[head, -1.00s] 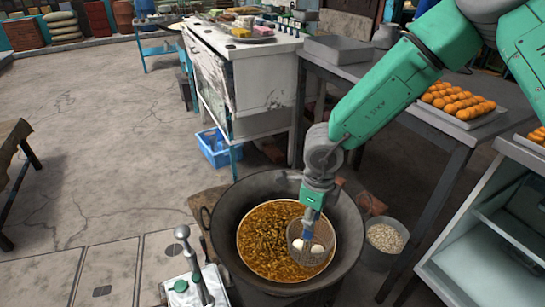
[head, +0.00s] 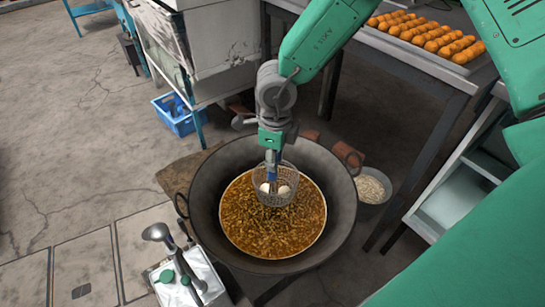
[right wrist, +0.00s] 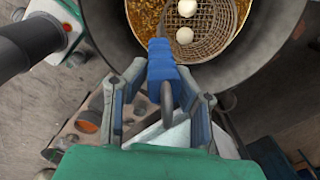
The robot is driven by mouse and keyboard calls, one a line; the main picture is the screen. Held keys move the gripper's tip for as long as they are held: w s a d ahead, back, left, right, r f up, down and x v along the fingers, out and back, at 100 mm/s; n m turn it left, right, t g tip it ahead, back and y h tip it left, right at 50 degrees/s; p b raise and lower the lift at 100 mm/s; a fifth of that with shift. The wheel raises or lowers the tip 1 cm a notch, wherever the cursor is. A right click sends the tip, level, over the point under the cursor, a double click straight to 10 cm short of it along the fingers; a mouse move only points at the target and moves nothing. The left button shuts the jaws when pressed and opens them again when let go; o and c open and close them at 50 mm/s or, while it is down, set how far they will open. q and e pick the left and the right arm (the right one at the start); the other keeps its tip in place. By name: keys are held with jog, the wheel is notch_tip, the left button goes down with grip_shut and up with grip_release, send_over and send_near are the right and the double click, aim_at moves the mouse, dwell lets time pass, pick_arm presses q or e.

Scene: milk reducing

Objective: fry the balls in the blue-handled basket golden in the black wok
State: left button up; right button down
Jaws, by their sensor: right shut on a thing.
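The black wok (head: 205,195) holds bubbling golden-brown oil (head: 270,235). The wire basket (head: 275,200) is at the far part of the oil, with pale white balls (head: 284,190) in it; two show clearly. In the right wrist view, the balls (right wrist: 185,35) look white in the mesh basket (right wrist: 210,28). My right gripper (head: 272,165) is shut on the basket's blue handle (right wrist: 162,62) and holds it over the wok. How deep the basket sits in the oil I cannot tell. My left gripper is not in view.
A tray of orange fried rolls (head: 425,38) lies on the grey table. A blue crate (head: 178,118) sits on the floor.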

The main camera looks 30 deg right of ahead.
notch_tip(320, 180, down, 20)
jog(key=b, duration=1)
jog(key=shift+w+f+b, duration=0.15)
jog(key=shift+b, duration=0.2)
dwell(5.8)
